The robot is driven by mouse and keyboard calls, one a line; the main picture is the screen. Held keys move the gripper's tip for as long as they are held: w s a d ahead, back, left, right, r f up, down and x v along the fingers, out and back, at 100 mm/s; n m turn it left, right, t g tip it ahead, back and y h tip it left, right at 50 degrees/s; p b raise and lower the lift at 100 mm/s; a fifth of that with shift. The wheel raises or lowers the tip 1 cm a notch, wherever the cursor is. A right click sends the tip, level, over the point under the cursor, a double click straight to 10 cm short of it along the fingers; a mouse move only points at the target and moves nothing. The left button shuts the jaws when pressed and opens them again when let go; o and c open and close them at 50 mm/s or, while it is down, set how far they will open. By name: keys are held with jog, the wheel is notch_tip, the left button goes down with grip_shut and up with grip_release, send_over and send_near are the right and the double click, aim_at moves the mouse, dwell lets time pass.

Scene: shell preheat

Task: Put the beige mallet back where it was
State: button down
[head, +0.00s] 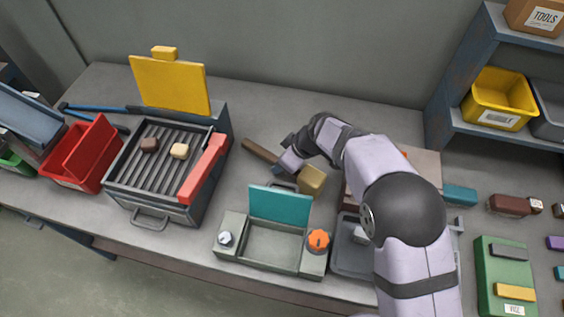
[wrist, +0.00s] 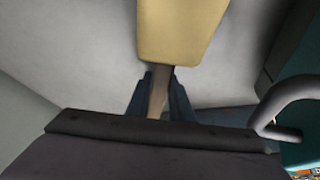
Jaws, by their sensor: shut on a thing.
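The beige mallet (head: 312,181) has a block-shaped beige head and a brown handle that points to the upper left in the head view. It is at the middle of the bench, behind the small grey box with the teal lid. My gripper (head: 283,169) is shut on the handle, close below the head. In the wrist view the mallet head (wrist: 180,30) fills the top centre, and the handle runs down between the fingers of my gripper (wrist: 158,95). I cannot tell whether the mallet touches the bench or is just above it.
The grey box (head: 272,242) with a raised teal lid (head: 280,204) and an orange knob stands in front of the mallet. A grill-like tray (head: 158,168) with a red bar is at left, beside a red bin (head: 92,158). A green case (head: 503,272) lies at right.

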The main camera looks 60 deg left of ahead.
jog(key=shift+f, duration=0.1)
jog(key=c, duration=1.5)
grip_release()
jog(key=shift+f, duration=0.1)
jog(key=shift+b+v, duration=1.25)
jog(key=shift+v, duration=2.5)
